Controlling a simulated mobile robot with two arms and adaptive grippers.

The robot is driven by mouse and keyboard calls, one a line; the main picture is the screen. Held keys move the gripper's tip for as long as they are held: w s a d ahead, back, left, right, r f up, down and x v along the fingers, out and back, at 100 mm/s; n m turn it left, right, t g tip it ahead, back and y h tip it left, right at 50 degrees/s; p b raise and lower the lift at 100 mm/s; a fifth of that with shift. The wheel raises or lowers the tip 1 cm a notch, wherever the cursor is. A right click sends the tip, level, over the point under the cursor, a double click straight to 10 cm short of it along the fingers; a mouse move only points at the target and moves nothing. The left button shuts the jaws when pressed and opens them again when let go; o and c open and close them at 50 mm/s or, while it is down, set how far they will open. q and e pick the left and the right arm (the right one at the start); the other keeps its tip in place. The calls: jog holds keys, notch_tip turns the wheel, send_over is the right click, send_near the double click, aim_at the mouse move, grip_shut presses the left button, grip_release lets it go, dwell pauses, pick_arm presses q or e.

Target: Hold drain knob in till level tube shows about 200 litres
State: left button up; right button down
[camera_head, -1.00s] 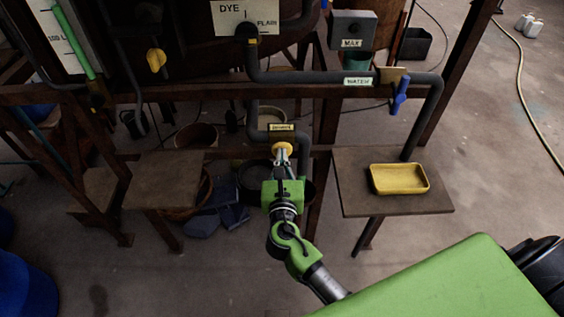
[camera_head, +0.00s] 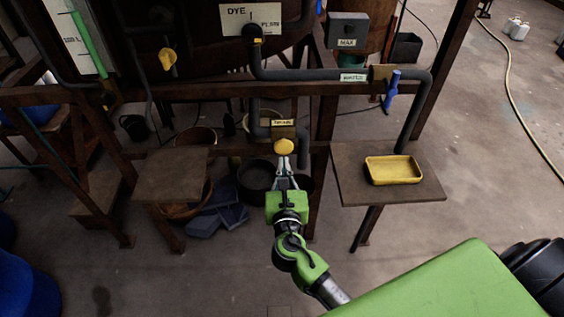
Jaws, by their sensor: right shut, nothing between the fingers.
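The yellow drain knob (camera_head: 284,147) sits on the dark pipe under a small yellow drain label (camera_head: 282,123), low in the middle of the head view. My right gripper (camera_head: 284,161) is shut and empty, its fingertips just in front of the knob. I cannot tell whether they touch it. The level tube (camera_head: 86,42) is at the upper left, with green showing inside it against a white scale board (camera_head: 66,38). The tube's top runs out of view, and the scale's figures are too small to read surely. My left gripper is not in view.
A wooden shelf (camera_head: 345,185) at the right holds a yellow tray (camera_head: 393,170). Another shelf (camera_head: 160,185) stands at the left. A blue-handled water valve (camera_head: 390,90) and a grey MAX box (camera_head: 347,30) are above. A dark pan (camera_head: 256,176) lies below the pipe.

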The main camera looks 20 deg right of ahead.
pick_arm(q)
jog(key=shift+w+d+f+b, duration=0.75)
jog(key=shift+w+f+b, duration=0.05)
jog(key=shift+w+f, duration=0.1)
pick_arm(e)
jog(key=v, duration=0.6)
jog(key=shift+s, duration=0.4)
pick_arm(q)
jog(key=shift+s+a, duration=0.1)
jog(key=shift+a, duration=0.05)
pick_arm(e)
jog(key=shift+f, duration=0.15)
